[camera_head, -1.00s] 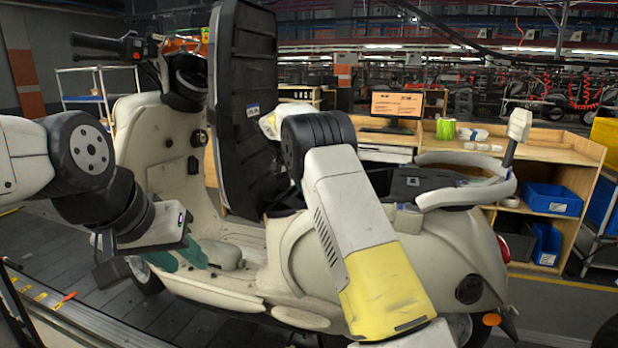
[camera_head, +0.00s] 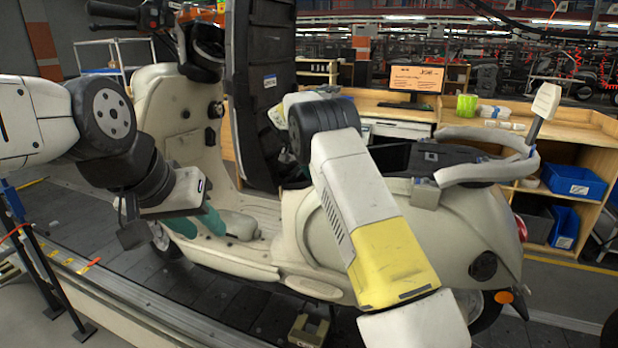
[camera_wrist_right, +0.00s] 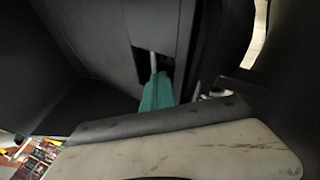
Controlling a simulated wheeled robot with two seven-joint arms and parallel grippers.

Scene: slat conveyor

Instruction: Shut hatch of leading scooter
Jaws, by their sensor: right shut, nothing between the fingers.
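The cream scooter (camera_head: 240,262) stands side-on on the slat conveyor. Its hatch, a tall dark panel (camera_head: 262,90), stands raised and upright above the open seat bay, its top cut off by the picture edge. My right arm reaches in front of the scooter to the hatch's right side; its gripper is hidden there in the head view. In the right wrist view the right gripper's teal fingers (camera_wrist_right: 157,92) are together and empty, close to dark panel surfaces; contact cannot be told. My left gripper (camera_head: 196,222) shows teal fingers apart, empty, in front of the scooter's footwell.
A wooden workbench (camera_head: 470,112) with a monitor (camera_head: 416,80), a green cup (camera_head: 466,105) and blue bins (camera_head: 572,182) stands behind the scooter. The grab rail (camera_head: 490,170) and upright backrest post (camera_head: 543,105) rise at the scooter's rear. The conveyor edge (camera_head: 150,312) runs along the front.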

